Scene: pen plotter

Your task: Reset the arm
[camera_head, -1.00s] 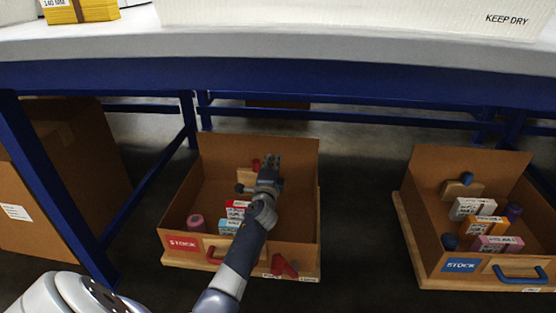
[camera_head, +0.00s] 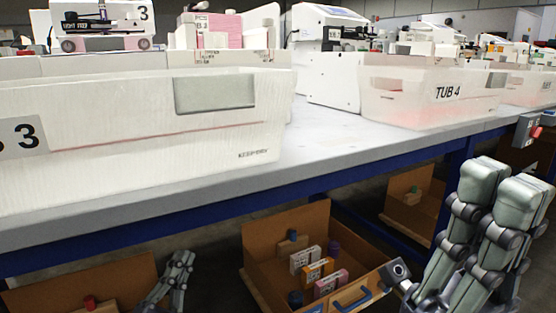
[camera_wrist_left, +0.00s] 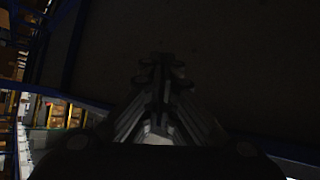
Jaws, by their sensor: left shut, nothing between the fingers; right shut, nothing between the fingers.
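My left gripper (camera_head: 178,268) is low in the head view, between the left and the middle cardboard stock boxes. It is shut and empty, fingers pointing up. In the left wrist view the left gripper (camera_wrist_left: 162,70) shows dark, its fingers together with nothing seen between them. My right gripper (camera_head: 498,185) is large and close at the right of the head view, raised with fingers upward beside the table's front edge. It is shut and empty.
A white tub marked 3 (camera_head: 130,115) and a tub marked 4 (camera_head: 430,95) stand on the table (camera_head: 330,155). Below are a cardboard box with a blue handle (camera_head: 265,235), holding several small cartons, another cardboard box (camera_head: 130,275) at left, and one further right (camera_head: 425,190).

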